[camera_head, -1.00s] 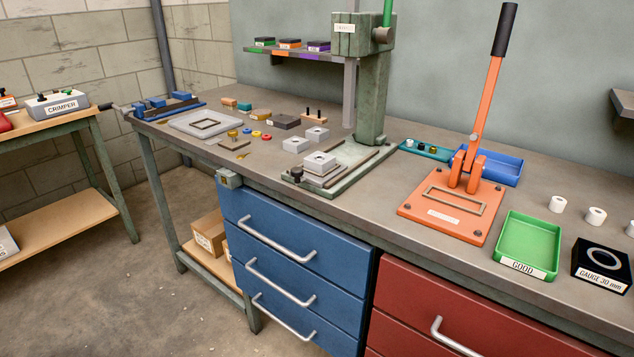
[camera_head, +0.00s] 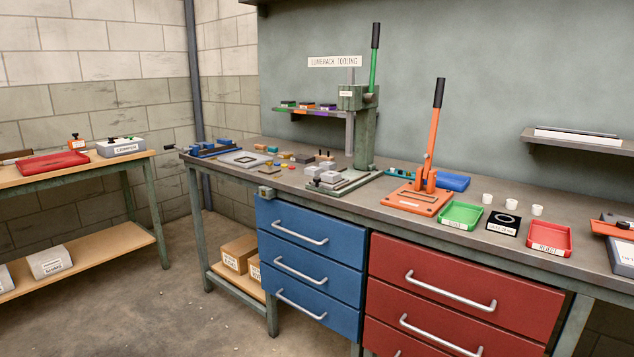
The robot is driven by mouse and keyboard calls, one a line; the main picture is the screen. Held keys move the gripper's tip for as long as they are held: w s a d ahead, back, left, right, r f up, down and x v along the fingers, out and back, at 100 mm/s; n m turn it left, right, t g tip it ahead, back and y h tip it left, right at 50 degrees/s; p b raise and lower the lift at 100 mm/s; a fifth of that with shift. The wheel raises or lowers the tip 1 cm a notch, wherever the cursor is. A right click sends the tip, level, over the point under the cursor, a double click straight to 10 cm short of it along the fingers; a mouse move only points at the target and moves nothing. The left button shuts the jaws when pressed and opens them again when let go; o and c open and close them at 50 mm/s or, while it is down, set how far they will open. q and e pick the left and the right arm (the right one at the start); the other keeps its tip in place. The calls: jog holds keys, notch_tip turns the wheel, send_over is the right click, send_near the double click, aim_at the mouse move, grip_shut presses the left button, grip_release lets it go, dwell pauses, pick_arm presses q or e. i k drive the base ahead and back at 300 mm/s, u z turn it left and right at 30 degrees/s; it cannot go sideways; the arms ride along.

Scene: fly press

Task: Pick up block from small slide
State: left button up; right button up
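A light grey block (camera_head: 331,176) sits on the small slide (camera_head: 326,186) at the base of the green fly press (camera_head: 364,130), on the workbench. Another small grey block (camera_head: 313,170) stands just behind and left of it, and one more (camera_head: 326,165) lies further back. The block is small in this view, so its exact seating on the slide is hard to tell. Neither of my grippers is in view.
An orange lever press (camera_head: 420,195), a green tray (camera_head: 461,215), a black gauge (camera_head: 502,223) and a red tray (camera_head: 549,236) stand to the right on the bench. Blue drawers (camera_head: 310,240) and red drawers (camera_head: 460,290) are below. A side table (camera_head: 80,172) stands at left.

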aim_at(325, 176)
jog(key=u, duration=0.8)
jog(key=i, duration=0.75)
jog(key=u, duration=0.75)
jog(key=i, duration=0.9)
jog(key=z, duration=0.3)
